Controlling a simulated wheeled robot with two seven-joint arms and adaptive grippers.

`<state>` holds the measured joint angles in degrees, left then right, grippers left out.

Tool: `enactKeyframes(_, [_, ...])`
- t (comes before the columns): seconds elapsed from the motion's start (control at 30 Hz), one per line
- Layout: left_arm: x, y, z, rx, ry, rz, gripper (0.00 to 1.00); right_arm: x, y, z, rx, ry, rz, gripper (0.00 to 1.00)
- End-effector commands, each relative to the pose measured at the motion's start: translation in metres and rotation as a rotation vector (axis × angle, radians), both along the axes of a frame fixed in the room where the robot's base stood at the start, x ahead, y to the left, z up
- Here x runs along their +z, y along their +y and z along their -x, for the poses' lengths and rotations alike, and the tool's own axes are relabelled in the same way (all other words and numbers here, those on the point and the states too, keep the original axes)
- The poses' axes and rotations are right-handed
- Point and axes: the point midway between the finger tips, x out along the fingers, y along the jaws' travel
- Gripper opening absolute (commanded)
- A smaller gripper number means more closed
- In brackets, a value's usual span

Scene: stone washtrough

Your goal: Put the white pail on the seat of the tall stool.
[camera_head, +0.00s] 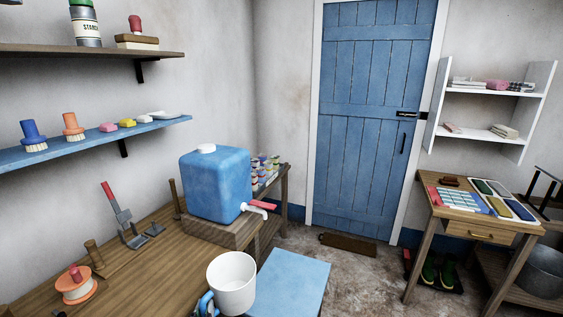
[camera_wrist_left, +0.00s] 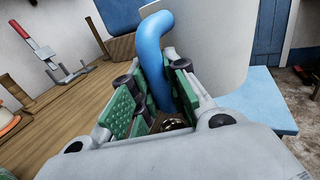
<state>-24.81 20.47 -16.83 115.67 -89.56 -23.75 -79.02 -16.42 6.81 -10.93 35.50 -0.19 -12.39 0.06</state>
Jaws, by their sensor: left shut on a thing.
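The white pail (camera_head: 231,285) is at the bottom middle of the head view, upright with its open mouth up. Its blue handle (camera_head: 206,304) is on its left side. In the wrist view my left gripper (camera_wrist_left: 158,92) is shut on the blue handle (camera_wrist_left: 153,50), with the pale pail wall (camera_wrist_left: 222,48) just beyond. A flat light-blue square top (camera_head: 295,280), seemingly the stool seat, lies right of the pail; it also shows in the wrist view (camera_wrist_left: 262,100). The pail overlaps its left edge in the picture; its underside is hidden. My right gripper is not in view.
A wooden bench (camera_head: 150,262) on the left holds a blue water container (camera_head: 217,180) with a tap (camera_head: 258,208), a red-handled tool (camera_head: 117,208) and an orange spool (camera_head: 74,284). A small table (camera_head: 480,229) stands at right. The visible part of the blue top is bare.

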Motion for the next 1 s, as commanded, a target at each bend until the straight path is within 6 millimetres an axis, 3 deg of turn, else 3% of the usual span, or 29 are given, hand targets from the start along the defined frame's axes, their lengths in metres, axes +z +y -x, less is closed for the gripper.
enactKeyframes(0.3, [-0.015, -0.001, 0.012, 0.0, -0.001, 0.001, 0.0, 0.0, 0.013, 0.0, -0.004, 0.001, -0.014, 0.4])
enactKeyframes(1.0, [-0.014, -0.001, 0.012, 0.001, -0.001, 0.001, 0.0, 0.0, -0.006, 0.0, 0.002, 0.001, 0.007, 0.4])
